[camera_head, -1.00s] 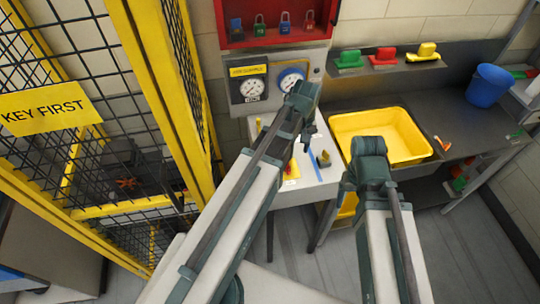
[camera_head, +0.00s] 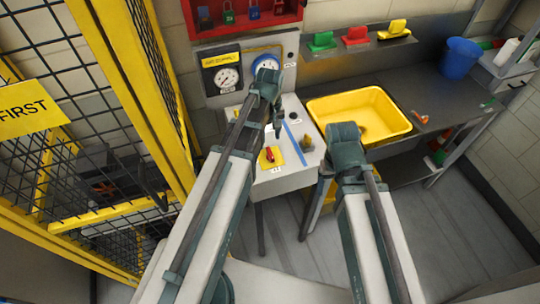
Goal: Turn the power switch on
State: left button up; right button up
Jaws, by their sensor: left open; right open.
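A red rotary-looking switch (camera_head: 269,155) sits on a yellow plate on the white bench top. I take it for the power switch; its label is too small to read. My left gripper (camera_head: 277,130) hangs above the bench, a little above and right of the yellow plate in the picture, and appears apart from it. Its fingers are small and dark; it is open with nothing seen in it. My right arm ends in view at a dark joint in front of the yellow basin; its gripper is hidden.
A gauge panel (camera_head: 210,97) stands behind the bench, below a red padlock cabinet (camera_head: 215,27). A yellow basin (camera_head: 320,101) and blue bucket (camera_head: 458,60) are right. A yellow-framed mesh cage (camera_head: 152,95) closes off the left. Grey floor lies open at lower right.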

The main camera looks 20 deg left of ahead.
aim_at(270, 152)
pick_arm(q)
notch_tip(270, 152, down, 9)
jog(key=b, duration=0.8)
grip_shut()
